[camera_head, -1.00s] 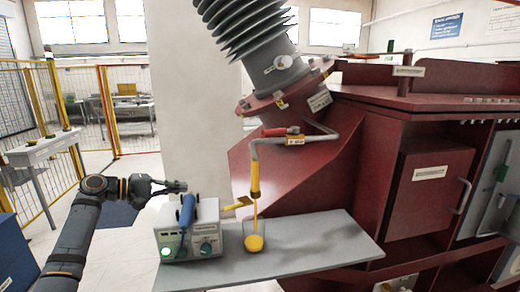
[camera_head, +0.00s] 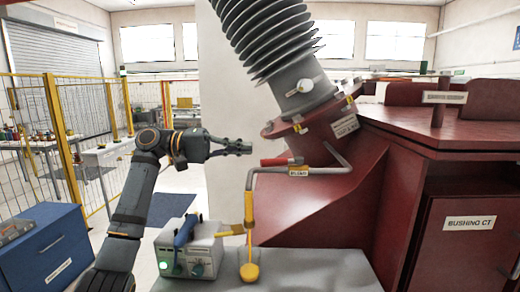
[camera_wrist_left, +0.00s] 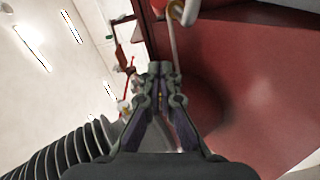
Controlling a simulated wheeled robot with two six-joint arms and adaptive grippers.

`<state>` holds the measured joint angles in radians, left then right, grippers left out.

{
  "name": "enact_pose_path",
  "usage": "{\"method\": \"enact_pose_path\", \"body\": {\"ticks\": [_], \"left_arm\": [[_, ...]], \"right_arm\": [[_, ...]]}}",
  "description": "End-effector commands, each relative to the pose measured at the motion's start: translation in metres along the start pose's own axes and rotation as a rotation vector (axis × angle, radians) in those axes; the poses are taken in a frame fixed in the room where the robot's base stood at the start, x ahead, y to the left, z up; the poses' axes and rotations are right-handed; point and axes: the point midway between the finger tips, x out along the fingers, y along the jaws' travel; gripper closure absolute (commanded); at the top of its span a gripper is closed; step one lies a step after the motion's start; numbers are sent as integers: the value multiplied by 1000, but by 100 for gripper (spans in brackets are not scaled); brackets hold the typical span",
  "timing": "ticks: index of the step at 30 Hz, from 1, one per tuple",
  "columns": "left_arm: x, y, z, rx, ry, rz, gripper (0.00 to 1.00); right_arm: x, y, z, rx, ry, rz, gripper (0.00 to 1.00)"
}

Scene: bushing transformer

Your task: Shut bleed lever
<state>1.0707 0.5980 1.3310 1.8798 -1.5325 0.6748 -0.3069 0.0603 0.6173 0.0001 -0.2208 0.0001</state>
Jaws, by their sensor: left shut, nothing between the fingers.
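The bleed lever has a red handle (camera_head: 274,162) on a thin grey bleed pipe (camera_head: 325,170) with a small label, below the bushing flange. The handle points left, roughly in line with the upper run of the pipe. The pipe bends down to a yellow end (camera_head: 249,208), with a yellow stream below it and yellow liquid (camera_head: 249,272) in a clear cup. My left gripper (camera_head: 248,147) is shut and empty, just left of and slightly above the red handle, seemingly apart from it. Its shut fingertips (camera_wrist_left: 160,68) show in the left wrist view. My right gripper is not in view.
A grey shelf (camera_head: 325,272) carries a pale instrument box (camera_head: 190,252) with a blue handle. The ribbed bushing (camera_head: 265,40) leans above the pipe. The dark red transformer tank (camera_head: 390,215) fills the right. A blue cabinet (camera_head: 45,250) stands at lower left.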

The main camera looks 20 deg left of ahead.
Motion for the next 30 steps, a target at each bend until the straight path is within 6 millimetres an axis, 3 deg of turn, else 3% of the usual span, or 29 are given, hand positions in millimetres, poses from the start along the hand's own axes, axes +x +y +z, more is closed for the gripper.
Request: {"method": "enact_pose_path", "body": {"ticks": [5,10,15,30], "left_arm": [[39,5,0,-2,-2,3,100],[41,1,25,0,2,-2,100],[44,0,37,-1,2,-1,100],[44,-1,39,0,16,-4,100]], "right_arm": [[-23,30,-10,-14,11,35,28],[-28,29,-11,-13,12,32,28],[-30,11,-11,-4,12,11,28],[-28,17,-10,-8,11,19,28]]}}
